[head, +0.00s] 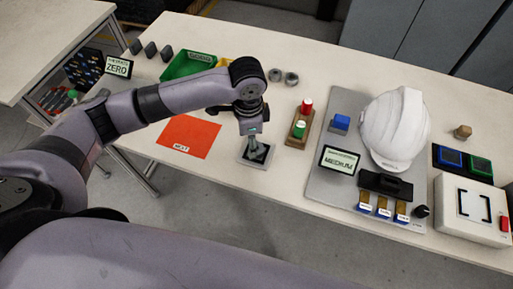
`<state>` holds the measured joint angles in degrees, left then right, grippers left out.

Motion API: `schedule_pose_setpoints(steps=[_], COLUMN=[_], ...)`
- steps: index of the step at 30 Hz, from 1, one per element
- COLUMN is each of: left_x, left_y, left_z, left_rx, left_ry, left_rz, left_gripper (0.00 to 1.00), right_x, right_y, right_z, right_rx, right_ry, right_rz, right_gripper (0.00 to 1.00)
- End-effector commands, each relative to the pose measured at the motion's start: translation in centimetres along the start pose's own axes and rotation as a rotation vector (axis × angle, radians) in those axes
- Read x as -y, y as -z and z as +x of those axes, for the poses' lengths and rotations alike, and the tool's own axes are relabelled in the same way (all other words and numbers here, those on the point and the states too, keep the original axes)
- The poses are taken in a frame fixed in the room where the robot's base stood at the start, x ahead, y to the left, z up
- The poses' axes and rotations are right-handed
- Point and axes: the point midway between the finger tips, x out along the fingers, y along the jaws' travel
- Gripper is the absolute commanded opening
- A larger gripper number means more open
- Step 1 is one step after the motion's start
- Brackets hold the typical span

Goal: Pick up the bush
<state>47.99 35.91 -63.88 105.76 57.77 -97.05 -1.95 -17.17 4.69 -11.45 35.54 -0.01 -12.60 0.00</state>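My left gripper (260,148) points down over a small light tray with a dark inside (246,160), right of the orange sheet. Its fingers are small and dark against the tray, so I cannot tell whether they are open, shut or holding something. No thing is clearly marked as the bush. Two small grey round parts with hollow-looking tops stand behind the gripper, a left one (275,75) and a right one (291,78); they may be bushes. My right gripper is out of view.
An orange sheet (185,138) lies left of the tray. A green bin (180,66) stands behind my arm. A wooden block with red and green pieces (295,138) stands close right. Farther right are a grey board (325,185), a white helmet (393,128) and a white box (455,225).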

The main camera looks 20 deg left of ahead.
Motion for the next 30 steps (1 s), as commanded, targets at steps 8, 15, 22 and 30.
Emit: schedule_pose_setpoints(steps=[8,15,22,30], left_x=[0.1,0.1,0.1,0.1], left_y=[0.0,0.0,0.0,0.0], left_z=[3.6,3.8,3.8,3.8], left_rx=[0.001,0.000,0.000,0.000], left_ry=[-0.001,0.000,0.000,0.000], left_rz=[0.001,0.001,0.001,0.001], left_gripper=[0.54,0.54,0.40,0.22], right_x=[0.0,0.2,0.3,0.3], right_y=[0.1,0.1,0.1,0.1], right_z=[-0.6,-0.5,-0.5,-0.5], right_rx=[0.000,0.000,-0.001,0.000], right_ry=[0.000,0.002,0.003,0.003], right_rz=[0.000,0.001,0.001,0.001], right_gripper=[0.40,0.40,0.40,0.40])
